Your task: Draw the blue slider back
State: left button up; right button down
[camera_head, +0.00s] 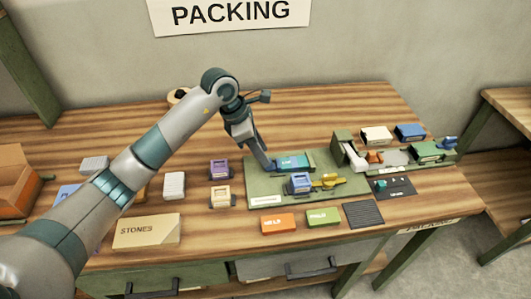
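A green board (262,187) lies on the wooden table. On it a small blue block (299,184) sits at the left end of a yellow piece (328,181); this may be the blue slider. Behind it on the same board is a teal-to-blue block (291,163), which may also be the slider. My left gripper (269,167) points down at the left end of the teal-to-blue block. It is very close to it, but I cannot tell if they touch. Its finger opening is too small to make out. My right gripper is out of view.
Purple (219,169) and cream (220,197) blocks stand left of the board. Orange (277,223) and green (323,217) boxes and a dark ribbed pad (363,214) lie in front. A white-armed device (353,155) stands to the right. A "STONES" box (147,231) is at front left.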

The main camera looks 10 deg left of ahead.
pick_arm(q)
jog(key=shift+x, duration=1.05)
jog(key=shift+d+f+p, duration=0.15)
jog(key=shift+f+p, duration=0.15)
jog(key=shift+f, duration=0.2)
grip_shut()
jog(key=shift+a, duration=0.45)
jog(key=shift+s+a+b, duration=0.3)
jog(key=shift+a+b, duration=0.1)
jog(key=shift+a, duration=0.3)
jog(key=shift+s+a+b, duration=0.3)
jog(key=shift+a+b, duration=0.1)
jog(key=shift+a, duration=0.35)
